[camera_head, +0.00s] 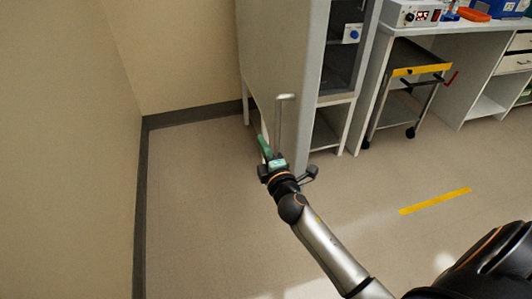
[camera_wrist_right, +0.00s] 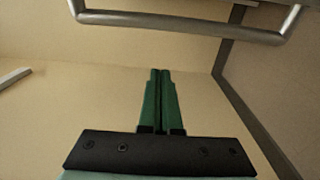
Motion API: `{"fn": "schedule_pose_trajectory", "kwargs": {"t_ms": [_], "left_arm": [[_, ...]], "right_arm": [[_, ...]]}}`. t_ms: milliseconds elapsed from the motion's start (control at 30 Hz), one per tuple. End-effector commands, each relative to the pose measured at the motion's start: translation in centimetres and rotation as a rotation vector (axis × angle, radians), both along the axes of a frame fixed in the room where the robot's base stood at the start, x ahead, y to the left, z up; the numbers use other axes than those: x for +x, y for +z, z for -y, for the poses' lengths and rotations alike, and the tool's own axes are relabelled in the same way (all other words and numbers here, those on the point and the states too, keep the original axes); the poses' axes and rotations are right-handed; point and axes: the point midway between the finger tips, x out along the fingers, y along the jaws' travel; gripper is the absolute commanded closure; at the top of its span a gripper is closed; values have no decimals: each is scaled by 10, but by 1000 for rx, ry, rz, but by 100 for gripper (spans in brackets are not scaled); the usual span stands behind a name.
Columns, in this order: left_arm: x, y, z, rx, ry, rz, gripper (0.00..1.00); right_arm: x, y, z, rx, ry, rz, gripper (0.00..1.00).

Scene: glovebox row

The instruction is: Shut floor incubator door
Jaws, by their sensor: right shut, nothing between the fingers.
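The floor incubator (camera_head: 345,65) is a tall grey cabinet at the top middle of the head view, with part of its dark front showing. A broad pale grey panel (camera_head: 280,45) on its left looks like its door; how far it stands open is hard to tell. A bar handle (camera_head: 280,122) is on this panel, and it also crosses the top of the right wrist view (camera_wrist_right: 180,28). My right gripper (camera_head: 263,143) has green fingers, shut and empty, low beside the handle. In the wrist view its fingertips (camera_wrist_right: 160,72) appear below the bar, apart from it. My left gripper is out of view.
Walls (camera_head: 60,130) close off the left and back. The floor has a yellow strip (camera_head: 435,201) and is otherwise clear in front.

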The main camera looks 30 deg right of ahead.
Motion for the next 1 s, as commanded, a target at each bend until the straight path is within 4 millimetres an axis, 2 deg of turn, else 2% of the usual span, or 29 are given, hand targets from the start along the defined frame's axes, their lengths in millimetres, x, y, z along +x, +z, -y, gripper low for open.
{"fn": "schedule_pose_trajectory", "kwargs": {"t_ms": [100,233,300,500,1000], "left_arm": [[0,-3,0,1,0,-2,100],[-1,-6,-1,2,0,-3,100],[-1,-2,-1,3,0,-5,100],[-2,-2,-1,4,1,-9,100],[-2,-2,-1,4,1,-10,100]], "right_arm": [[24,0,5,1,0,1,100],[44,0,10,0,0,1,100],[33,0,22,-3,-1,-4,100],[22,0,39,-1,1,-1,100],[19,-1,43,1,3,-1,100]]}}
